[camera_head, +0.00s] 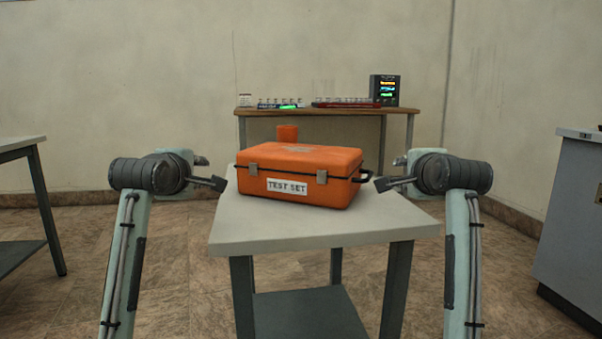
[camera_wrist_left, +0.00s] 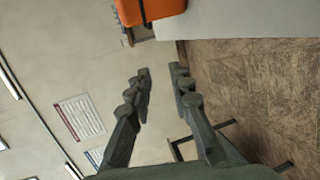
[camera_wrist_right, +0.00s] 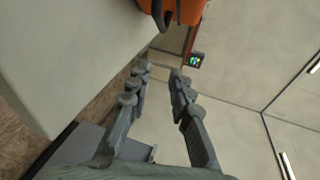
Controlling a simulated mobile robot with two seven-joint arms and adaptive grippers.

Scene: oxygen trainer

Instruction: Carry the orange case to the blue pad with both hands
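The orange case (camera_head: 300,174), labelled TEST SET, stands closed on a light-topped table (camera_head: 290,224) in front of me. A dark handle shows on its right end. My left gripper (camera_head: 221,184) is just left of the case and apart from it. In the left wrist view its fingers (camera_wrist_left: 160,82) are spread and empty, with the case (camera_wrist_left: 148,10) at the top edge. My right gripper (camera_head: 380,184) is near the right handle. In the right wrist view its fingers (camera_wrist_right: 160,72) are spread and empty, and the case (camera_wrist_right: 185,10) is at the top. I see no blue pad.
A wooden bench (camera_head: 340,110) behind holds glassware racks and a lit display unit (camera_head: 384,89). An orange object (camera_head: 287,132) shows behind the case. Another table (camera_head: 20,143) is at the left, a grey cabinet (camera_head: 570,215) at the right. Open tiled floor lies between.

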